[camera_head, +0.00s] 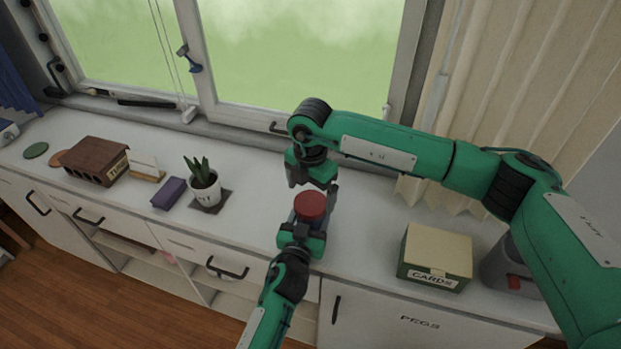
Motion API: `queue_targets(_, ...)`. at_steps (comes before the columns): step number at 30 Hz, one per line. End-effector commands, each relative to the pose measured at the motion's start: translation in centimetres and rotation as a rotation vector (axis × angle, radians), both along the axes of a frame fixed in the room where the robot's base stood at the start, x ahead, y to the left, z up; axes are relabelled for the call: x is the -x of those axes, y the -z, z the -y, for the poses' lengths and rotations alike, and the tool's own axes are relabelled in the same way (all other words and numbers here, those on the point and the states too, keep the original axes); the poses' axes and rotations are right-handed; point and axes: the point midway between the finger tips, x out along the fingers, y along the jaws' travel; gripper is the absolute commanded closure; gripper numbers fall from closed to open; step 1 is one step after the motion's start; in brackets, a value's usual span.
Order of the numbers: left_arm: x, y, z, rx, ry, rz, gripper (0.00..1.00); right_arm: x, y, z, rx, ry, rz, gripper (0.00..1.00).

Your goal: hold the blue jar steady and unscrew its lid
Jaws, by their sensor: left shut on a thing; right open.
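The jar's red lid (310,205) shows on top, close to the counter's front part. The lid looks seated on the jar. The jar's blue body is almost wholly hidden beneath the lid and behind my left gripper. My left gripper (308,222) comes in from the front and is shut around the jar's body below the lid. My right gripper (312,182) hangs above and just behind the lid, pointing down, with its fingers open and empty. It appears apart from the lid.
A potted plant (206,183), a purple box (169,193) and a brown box (97,160) stand left on the white counter (252,208). A box marked CARDS (435,257) stands right, below my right arm. The window (270,65) is behind. Counter around the jar is clear.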

Motion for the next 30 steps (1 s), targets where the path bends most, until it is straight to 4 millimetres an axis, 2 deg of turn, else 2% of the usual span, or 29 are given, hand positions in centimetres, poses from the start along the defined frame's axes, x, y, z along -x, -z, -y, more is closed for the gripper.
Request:
queue_targets(3,0.0,0.0,0.0,0.0,0.0,0.0,1.0,0.0,1.6,0.0,0.001,0.002,-0.001,0.05)
queue_targets(6,0.0,0.0,0.0,0.0,0.0,0.0,1.0,0.0,2.5,0.0,-0.001,0.002,-0.001,0.05)
queue_targets(17,0.0,0.0,0.0,0.0,0.0,0.0,1.0,0.0,3.1,0.0,0.001,0.002,0.001,0.05)
queue_targets(25,0.0,0.0,0.0,0.0,0.0,0.0,1.0,0.0,3.0,0.0,0.001,0.002,0.001,0.55)
queue_targets(30,0.0,0.0,0.0,0.0,0.0,0.0,1.0,0.0,3.0,0.0,0.001,-0.055,0.001,0.56)
